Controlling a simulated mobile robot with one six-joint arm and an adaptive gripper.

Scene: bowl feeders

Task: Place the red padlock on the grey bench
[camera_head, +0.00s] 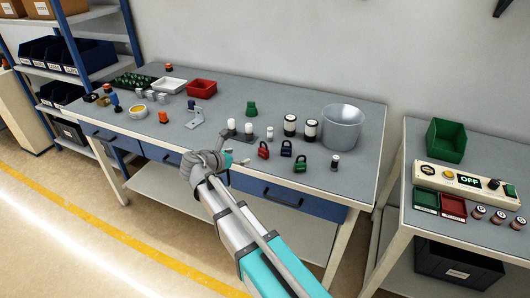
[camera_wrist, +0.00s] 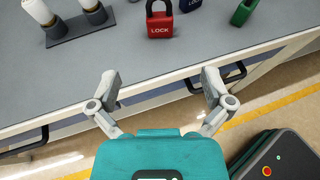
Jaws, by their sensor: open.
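The red padlock (camera_head: 263,151) stands on the grey top of the long bench (camera_head: 225,87), near its front edge. In the wrist view the red padlock (camera_wrist: 160,24) shows at the top middle, upright, with a dark shackle and the word LOCK on its face. My gripper (camera_wrist: 160,88) is open and empty. It is in front of the bench edge, with the padlock beyond its fingertips and apart from them. In the head view my gripper (camera_head: 217,158) is at the bench's front edge, left of the padlock, and its fingers are hard to make out.
A blue padlock (camera_head: 286,148) and a green padlock (camera_head: 301,164) stand right of the red one. A holder with white cylinders (camera_head: 240,131) is to its left. A grey bucket (camera_head: 342,127) stands behind. A second grey-topped bench (camera_head: 487,234) at right carries a control box (camera_head: 465,181) and bins.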

